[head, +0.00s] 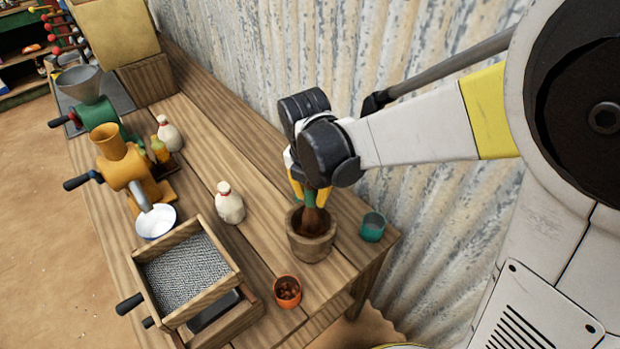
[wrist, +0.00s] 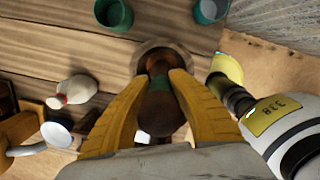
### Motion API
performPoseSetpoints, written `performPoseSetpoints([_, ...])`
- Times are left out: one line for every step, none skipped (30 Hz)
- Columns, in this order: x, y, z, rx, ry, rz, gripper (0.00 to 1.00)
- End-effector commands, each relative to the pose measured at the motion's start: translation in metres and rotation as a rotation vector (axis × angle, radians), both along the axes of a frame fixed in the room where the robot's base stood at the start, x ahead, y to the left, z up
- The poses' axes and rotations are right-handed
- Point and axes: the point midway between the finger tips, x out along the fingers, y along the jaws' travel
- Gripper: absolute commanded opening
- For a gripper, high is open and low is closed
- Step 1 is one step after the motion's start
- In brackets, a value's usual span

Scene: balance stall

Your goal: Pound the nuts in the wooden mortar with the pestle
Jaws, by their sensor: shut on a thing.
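The wooden mortar (head: 311,246) stands upright on the table near its right end. My gripper (head: 311,190) is above it with its yellow fingers shut on the brown pestle (head: 314,220), around a green band. The pestle's lower part is inside the mortar's mouth. In the wrist view the pestle (wrist: 162,112) lies between the fingers of my gripper (wrist: 163,82), with the mortar's rim (wrist: 142,50) beyond. The inside of the mortar is dark and mostly covered, so I cannot make out nuts there. An orange cup (head: 287,303) holding brown nuts stands in front of the mortar.
A teal cup (head: 373,229) stands right of the mortar. A white bottle (head: 230,205) and a wooden sieve box (head: 168,315) are to the left. An orange grinder (head: 120,165) and white bowl (head: 156,222) stand farther left. A corrugated wall (head: 270,60) runs behind the table.

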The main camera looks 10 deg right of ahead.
Motion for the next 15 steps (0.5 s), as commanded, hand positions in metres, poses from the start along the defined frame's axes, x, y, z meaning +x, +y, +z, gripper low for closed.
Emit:
performPoseSetpoints([0.000, 0.000, 0.009, 0.000, 0.000, 0.000, 0.00])
performPoseSetpoints([0.000, 0.000, 0.012, 0.000, 0.000, 0.000, 0.00])
performPoseSetpoints([0.000, 0.000, 0.017, 0.000, 0.000, 0.000, 0.00])
performPoseSetpoints([0.000, 0.000, 0.021, 0.000, 0.000, 0.000, 0.00])
performPoseSetpoints([0.000, 0.000, 0.024, 0.000, 0.000, 0.000, 0.00])
performPoseSetpoints([0.000, 0.000, 0.029, 0.000, 0.000, 0.000, 0.00])
performPoseSetpoints([0.000, 0.000, 0.032, 0.000, 0.000, 0.000, 0.00])
performPoseSetpoints([0.000, 0.000, 0.035, 0.000, 0.000, 0.000, 0.00])
performPoseSetpoints([0.000, 0.000, 0.039, 0.000, 0.000, 0.000, 0.00])
performPoseSetpoints([0.000, 0.000, 0.043, 0.000, 0.000, 0.000, 0.00])
performPoseSetpoints([0.000, 0.000, 0.046, 0.000, 0.000, 0.000, 0.00])
performPoseSetpoints([0.000, 0.000, 0.050, 0.000, 0.000, 0.000, 0.00])
performPoseSetpoints([0.000, 0.000, 0.054, 0.000, 0.000, 0.000, 0.00])
performPoseSetpoints([0.000, 0.000, 0.057, 0.000, 0.000, 0.000, 0.00])
performPoseSetpoints([0.000, 0.000, 0.061, 0.000, 0.000, 0.000, 0.00])
